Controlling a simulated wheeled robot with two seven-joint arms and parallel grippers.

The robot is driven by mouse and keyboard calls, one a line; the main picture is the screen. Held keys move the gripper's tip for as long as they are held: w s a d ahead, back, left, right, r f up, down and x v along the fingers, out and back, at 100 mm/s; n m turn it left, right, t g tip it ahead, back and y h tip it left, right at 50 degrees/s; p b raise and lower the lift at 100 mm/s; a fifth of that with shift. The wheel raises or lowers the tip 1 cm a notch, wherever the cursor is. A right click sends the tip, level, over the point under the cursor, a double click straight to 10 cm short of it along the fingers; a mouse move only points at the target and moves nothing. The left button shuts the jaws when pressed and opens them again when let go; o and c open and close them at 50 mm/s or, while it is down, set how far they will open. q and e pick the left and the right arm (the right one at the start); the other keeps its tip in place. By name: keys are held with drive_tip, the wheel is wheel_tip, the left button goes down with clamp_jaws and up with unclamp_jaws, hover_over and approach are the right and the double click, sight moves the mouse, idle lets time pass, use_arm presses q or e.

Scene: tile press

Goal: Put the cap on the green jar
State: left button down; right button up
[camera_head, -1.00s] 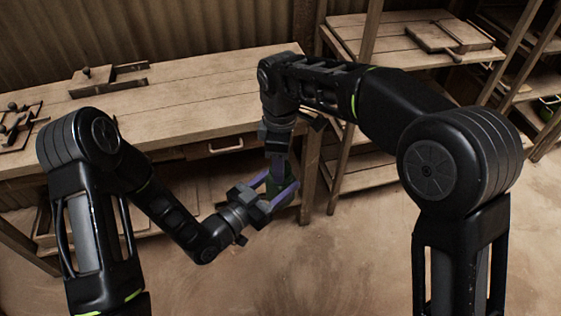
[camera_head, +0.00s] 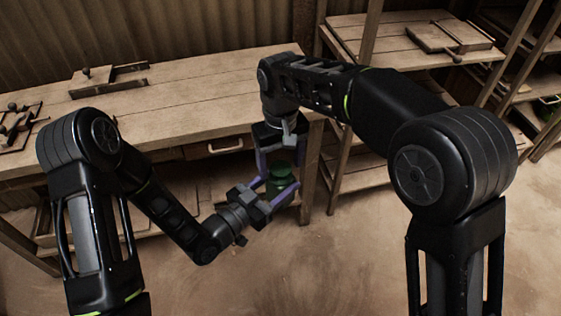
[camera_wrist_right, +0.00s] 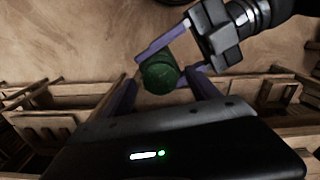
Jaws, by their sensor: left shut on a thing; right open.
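The green jar (camera_head: 280,189) is held off the floor in front of the workbench, between the purple fingers of my left gripper (camera_head: 277,184). A dark green round piece that looks like the cap (camera_head: 281,168) sits on top of the jar; I cannot tell how tightly it is seated. My right gripper (camera_head: 282,163) is open above, its fingers on either side of the cap and apart from it. In the right wrist view the round green top (camera_wrist_right: 158,73) shows between the open right fingers, with the left gripper's fingers around the jar.
A wooden workbench (camera_head: 190,112) with wooden fixtures on its left stands behind my arms. A wooden shelf unit (camera_head: 385,45) stands to the right. The floor (camera_head: 350,250) in front is clear.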

wheel_tip(320, 180, up, 8)
drive_tip(key=shift+f, duration=0.25)
idle(0.5)
